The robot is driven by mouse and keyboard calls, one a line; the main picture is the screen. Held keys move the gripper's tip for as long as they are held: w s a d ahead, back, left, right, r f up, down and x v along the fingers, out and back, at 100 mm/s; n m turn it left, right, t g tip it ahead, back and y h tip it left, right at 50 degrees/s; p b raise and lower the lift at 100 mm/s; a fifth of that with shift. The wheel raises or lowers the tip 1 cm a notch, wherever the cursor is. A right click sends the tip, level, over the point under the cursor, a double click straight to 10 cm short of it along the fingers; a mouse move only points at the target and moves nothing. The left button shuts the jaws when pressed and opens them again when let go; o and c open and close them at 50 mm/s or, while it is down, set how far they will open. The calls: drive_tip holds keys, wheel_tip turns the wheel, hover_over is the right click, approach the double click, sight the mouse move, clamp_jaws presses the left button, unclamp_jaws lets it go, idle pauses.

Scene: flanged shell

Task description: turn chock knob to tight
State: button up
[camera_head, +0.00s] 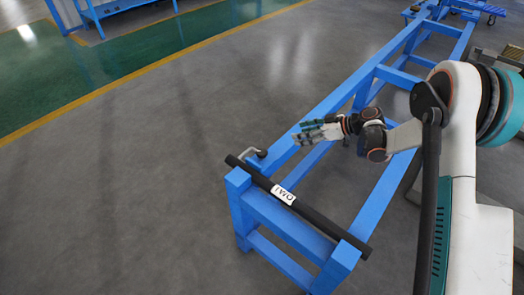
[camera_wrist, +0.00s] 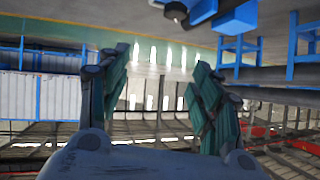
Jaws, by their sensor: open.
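A small dark knob (camera_head: 262,152), likely the chock knob, sits on the near left corner of the long blue frame (camera_head: 340,95), just behind a black bar. In the wrist view, a dark round knob-like part (camera_wrist: 176,12) shows at the top edge beside blue framework, partly cut off. My gripper (camera_head: 308,132) is above the frame's left rail, to the right of the knob and apart from it. In the wrist view my gripper (camera_wrist: 160,68) has its two green-padded fingers spread, with nothing between them. The knob's setting cannot be read.
The black bar (camera_head: 320,222) with a white label (camera_head: 283,195) lies across the frame's near end. Grey floor (camera_head: 120,180) to the left is clear. A green lane (camera_head: 60,75) with a yellow line and a blue bench (camera_head: 110,8) are farther back.

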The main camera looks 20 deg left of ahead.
sight(263, 151)
drive_tip(key=s+a+f+n+g+y, duration=0.1)
drive_tip(key=a+f+n+y, duration=0.15)
drive_tip(key=f, duration=0.65)
drive_tip(key=shift+h, duration=0.45)
drive_tip(key=b+x, duration=0.1)
drive_tip(key=x, duration=0.3)
drive_tip(key=b+x, duration=0.1)
drive_tip(key=x, duration=0.4)
drive_tip(key=b+x, duration=0.2)
drive_tip(key=x, duration=0.3)
drive_tip(key=shift+s+a+r, duration=0.1)
drive_tip(key=shift+s+r, duration=0.05)
drive_tip(key=shift+r, duration=0.25)
drive_tip(key=c, duration=1.1)
